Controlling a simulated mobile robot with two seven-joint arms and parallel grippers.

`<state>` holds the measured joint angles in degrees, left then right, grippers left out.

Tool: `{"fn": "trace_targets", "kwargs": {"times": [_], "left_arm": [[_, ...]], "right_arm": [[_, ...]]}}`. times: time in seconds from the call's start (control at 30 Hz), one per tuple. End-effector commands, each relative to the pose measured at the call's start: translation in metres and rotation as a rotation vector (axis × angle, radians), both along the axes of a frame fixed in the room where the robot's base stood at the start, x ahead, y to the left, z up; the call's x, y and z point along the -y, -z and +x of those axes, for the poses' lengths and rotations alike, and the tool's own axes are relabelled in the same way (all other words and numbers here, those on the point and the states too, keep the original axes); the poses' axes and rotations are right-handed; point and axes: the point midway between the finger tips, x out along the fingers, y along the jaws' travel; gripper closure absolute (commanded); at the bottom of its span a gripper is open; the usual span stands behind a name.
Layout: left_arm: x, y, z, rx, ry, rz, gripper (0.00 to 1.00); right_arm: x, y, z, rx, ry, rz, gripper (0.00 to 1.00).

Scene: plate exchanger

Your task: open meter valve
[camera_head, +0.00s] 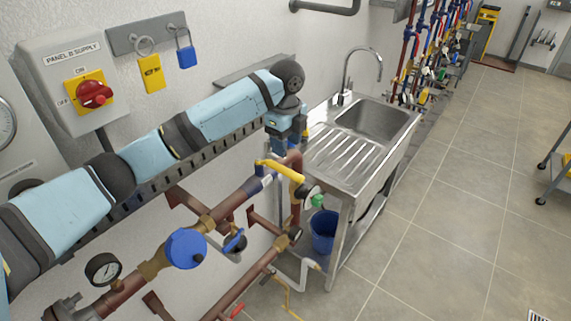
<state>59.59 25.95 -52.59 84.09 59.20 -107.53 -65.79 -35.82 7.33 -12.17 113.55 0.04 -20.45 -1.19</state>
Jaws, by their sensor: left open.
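A round blue meter (186,249) sits on a reddish-brown pipe with brass fittings, at the lower middle. Further along this pipe is a valve with a yellow lever handle (279,171). A small blue handle (235,241) is on a fitting below and right of the meter. I cannot tell by label which one is the meter valve. My left arm reaches across from the left, and my left gripper (290,147) points down just above the yellow handle. It is open; its fingertips are small and partly hidden, so contact with the handle cannot be told. My right gripper is out of view.
A steel sink (375,119) with a drainboard stands just right of the gripper, with a blue bucket (323,231) below it. A panel supply box (77,75) with a red switch, a pressure gauge (103,268) and more pipes are nearby.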

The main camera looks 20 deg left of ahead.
Motion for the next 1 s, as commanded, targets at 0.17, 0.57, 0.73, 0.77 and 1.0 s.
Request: {"fn": "trace_targets", "kwargs": {"times": [0.17, 0.57, 0.73, 0.77, 1.0], "left_arm": [[0.0, 0.037, -0.001, -0.004, -0.001, -0.001, 0.48], [0.0, 0.082, 0.0, 0.0, -0.002, -0.002, 0.48], [0.0, 0.084, 0.0, 0.001, -0.002, -0.001, 0.48], [0.0, 0.084, 0.0, 0.001, -0.002, -0.001, 0.48], [0.0, 0.083, 0.0, 0.001, -0.002, -0.001, 0.87]], "right_arm": [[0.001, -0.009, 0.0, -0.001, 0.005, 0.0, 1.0], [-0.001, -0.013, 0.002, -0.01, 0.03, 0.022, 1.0], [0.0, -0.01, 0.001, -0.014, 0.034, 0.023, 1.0], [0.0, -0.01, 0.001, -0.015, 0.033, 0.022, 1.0], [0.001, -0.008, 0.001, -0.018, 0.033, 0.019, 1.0]]}}
